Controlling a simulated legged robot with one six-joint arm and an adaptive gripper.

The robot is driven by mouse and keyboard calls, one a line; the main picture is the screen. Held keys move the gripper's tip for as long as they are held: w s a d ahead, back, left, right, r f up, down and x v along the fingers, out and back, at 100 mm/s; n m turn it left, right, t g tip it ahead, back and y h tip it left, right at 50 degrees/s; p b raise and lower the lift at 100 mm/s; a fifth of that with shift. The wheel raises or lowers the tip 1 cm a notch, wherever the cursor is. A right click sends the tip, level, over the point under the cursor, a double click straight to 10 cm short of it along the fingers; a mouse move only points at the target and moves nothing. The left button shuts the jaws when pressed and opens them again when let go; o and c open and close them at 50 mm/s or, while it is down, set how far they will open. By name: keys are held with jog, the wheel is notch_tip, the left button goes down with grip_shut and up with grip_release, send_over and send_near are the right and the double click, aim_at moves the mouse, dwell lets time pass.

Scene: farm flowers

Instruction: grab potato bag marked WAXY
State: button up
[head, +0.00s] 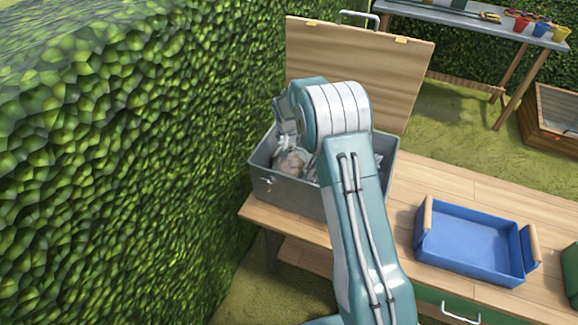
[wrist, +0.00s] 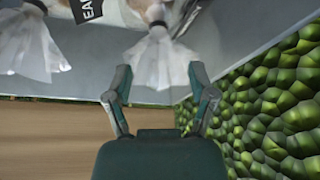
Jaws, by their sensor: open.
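My gripper (wrist: 158,72) is open in the wrist view, with its fingers on either side of the gathered white top of a clear bag (wrist: 152,48). The fingers do not visibly close on it. A dark label beside this bag (wrist: 86,10) shows the letters "EA"; the rest is cut off. Another clear bag top (wrist: 35,48) lies to the left. In the head view, clear bags with pale potatoes (head: 292,162) sit in an open grey box (head: 290,197). My arm hides part of them. No label reading WAXY is visible.
The box's wooden lid (head: 390,72) stands open behind it. A hedge (head: 130,170) rises close on the left. A blue tray (head: 470,240) with wooden handles sits on the bench (head: 405,185) to the right, with bare wood between.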

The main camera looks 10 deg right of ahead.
aim_at(289, 143)
jog(key=x, duration=0.7)
jog(key=shift+w+d+f, duration=0.1)
jog(key=shift+f, duration=0.1)
jog(key=shift+r, duration=0.1)
grip_shut()
